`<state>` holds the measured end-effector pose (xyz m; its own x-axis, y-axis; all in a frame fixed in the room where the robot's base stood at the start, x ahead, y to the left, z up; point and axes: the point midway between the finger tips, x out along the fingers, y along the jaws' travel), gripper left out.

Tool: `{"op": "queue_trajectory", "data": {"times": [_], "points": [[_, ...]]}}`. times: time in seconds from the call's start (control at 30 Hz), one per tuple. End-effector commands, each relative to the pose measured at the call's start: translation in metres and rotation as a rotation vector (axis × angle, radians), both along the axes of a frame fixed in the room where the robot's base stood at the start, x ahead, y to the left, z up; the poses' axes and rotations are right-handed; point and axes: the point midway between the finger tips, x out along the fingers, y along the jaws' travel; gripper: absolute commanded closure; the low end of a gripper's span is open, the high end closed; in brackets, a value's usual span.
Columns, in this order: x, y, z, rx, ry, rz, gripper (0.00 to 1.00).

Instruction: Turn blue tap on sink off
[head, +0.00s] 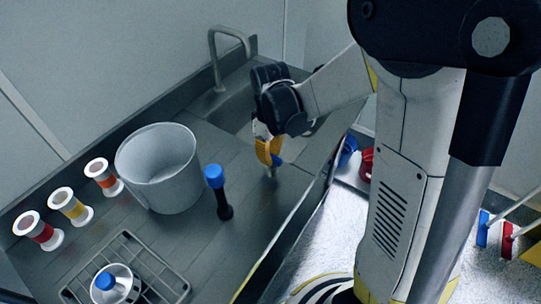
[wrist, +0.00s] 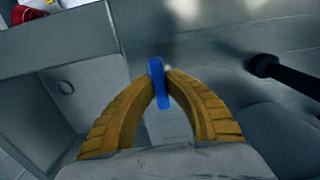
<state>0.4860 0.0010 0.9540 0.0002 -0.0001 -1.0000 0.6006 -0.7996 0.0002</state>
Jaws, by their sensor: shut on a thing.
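The blue tap handle (wrist: 159,84) stands between the tips of my yellow fingers in the wrist view. My gripper (wrist: 160,78) is shut on it, with a fingertip at each side. In the head view my gripper (head: 270,155) points down at the counter by the sink, and a bit of the blue tap (head: 277,160) shows at its fingertips. The sink basin (wrist: 95,95) is beside the tap, to its left in the wrist view. The curved grey spout (head: 215,55) rises behind the basin. The tap's base is mostly hidden by my fingers.
A blue-capped dark bottle-like tool (head: 218,192) stands on the counter (head: 130,222) left of my gripper. Several spools (head: 72,205) and a wire rack (head: 165,273) are farther left. Red and blue items (head: 366,162) lie below, past the counter edge.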

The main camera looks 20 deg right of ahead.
Motion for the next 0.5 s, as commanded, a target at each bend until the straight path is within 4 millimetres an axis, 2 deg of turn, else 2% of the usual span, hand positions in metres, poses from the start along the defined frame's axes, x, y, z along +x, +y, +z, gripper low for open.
{"op": "queue_trajectory", "data": {"times": [0.03,0.1,0.37,0.5], "points": [[-0.0005,0.0000,-0.0003,0.000,0.001,0.000,0.80],[-0.0005,0.0000,-0.0003,-0.001,0.001,0.000,0.63],[-0.0001,0.0000,0.0001,0.000,0.000,-0.001,0.63],[0.0002,0.0000,0.0090,0.000,0.000,-0.001,0.63]]}}
